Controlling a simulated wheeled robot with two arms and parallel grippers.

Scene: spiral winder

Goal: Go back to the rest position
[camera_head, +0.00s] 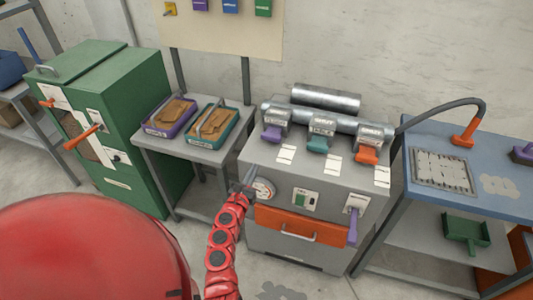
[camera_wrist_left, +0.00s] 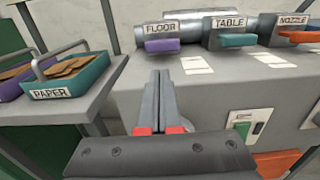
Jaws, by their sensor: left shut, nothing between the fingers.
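My left gripper (camera_head: 249,178) is shut and empty at the end of my red left arm. It is in front of the grey machine (camera_head: 308,173), near the round gauge (camera_head: 263,189). In the left wrist view the shut fingers (camera_wrist_left: 158,98) point toward the machine's top, below the purple lever marked FLOOR (camera_wrist_left: 162,46). Whether the fingers touch the machine I cannot tell. My right gripper is not in view.
A side table (camera_head: 172,144) with two paper trays stands left of the machine. A green cabinet (camera_head: 150,115) is further left. A blue workbench (camera_head: 500,200) with a hose stands at right. Teal (camera_head: 317,145) and orange (camera_head: 367,154) levers line the machine's top.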

